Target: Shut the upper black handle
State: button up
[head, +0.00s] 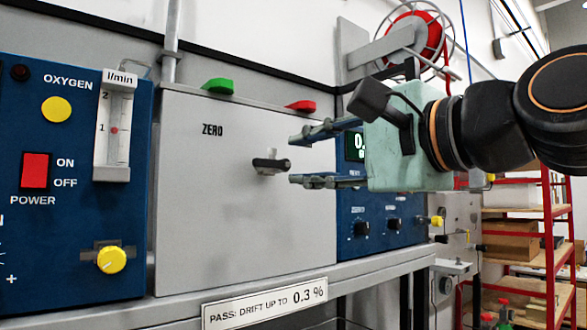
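A black handle (271,163) on a short pale stem sticks out from the front of the grey panel marked ZERO (222,225). It lies roughly level, pointing right. It is the only black handle I see on this panel; I cannot tell whether it is the upper one. My gripper (294,160) comes in from the right with its two fingers apart, one above the other, and nothing between them. In the picture the fingertips are just right of the handle's end, one higher and one lower. I cannot tell the depth gap, and I see no contact.
A green lever (218,86) and a red lever (301,106) stand on top of the grey panel. A blue oxygen panel (70,190) is at left. Another blue panel with knobs (380,225) sits behind my gripper. A rail with a label (265,302) runs below.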

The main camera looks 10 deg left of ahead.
aim_at(267, 163)
jog(key=p+x, duration=0.2)
jog(key=x, duration=0.8)
jog(key=shift+w+a+r+p, duration=0.15)
jog(key=shift+w+a+p, duration=0.15)
jog(key=shift+p, duration=0.1)
grip_shut()
